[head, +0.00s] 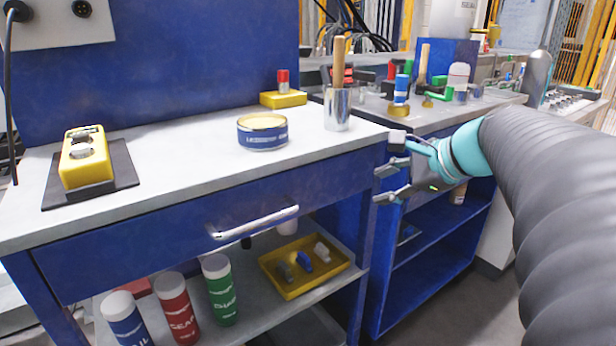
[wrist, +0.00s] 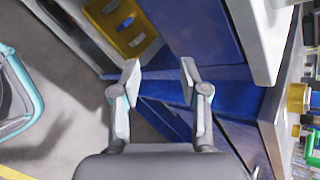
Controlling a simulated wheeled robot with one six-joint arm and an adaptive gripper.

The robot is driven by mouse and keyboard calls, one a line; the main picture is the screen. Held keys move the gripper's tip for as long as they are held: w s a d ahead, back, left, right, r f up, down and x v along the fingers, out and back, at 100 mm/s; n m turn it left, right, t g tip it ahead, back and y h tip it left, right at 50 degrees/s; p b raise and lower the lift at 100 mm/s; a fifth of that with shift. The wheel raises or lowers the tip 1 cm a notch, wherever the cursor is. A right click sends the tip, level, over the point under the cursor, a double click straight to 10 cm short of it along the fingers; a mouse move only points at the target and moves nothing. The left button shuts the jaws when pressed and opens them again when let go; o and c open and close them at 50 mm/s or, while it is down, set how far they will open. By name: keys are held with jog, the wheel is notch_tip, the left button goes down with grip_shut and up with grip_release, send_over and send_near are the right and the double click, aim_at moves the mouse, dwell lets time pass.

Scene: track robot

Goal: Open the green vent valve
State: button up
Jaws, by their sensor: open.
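The valves stand on the right-hand bench in the head view. A green handle (head: 439,92), likely the vent valve's, shows there beside a brass fitting, behind and to the right of a blue-handled brass valve (head: 401,92). Green parts (wrist: 312,152) also show at the right edge of the wrist view, cut off by the frame. My gripper (head: 390,168) is open and empty in front of the bench edge, lower than the valves and apart from them. In the wrist view my gripper (wrist: 160,78) has its two fingers spread, with nothing between them. The handle's exact setting is too small to tell.
The white-topped workbench (head: 180,185) on the left holds a yellow control box (head: 85,158), a round tin (head: 262,131) and a metal cup (head: 337,110) with a brush. A yellow tray (head: 290,292) and several bottles sit on its lower shelf. Open floor lies beside the benches.

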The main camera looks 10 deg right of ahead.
jog(key=shift+s+a+f+n+g, duration=0.15)
jog(key=shift+s+a+f+n, duration=0.15)
jog(key=shift+s+a, duration=0.15)
jog(key=shift+s+a+f+n+g, duration=0.2)
jog(key=shift+s+a+n, duration=0.1)
jog(key=shift+s+a, duration=0.1)
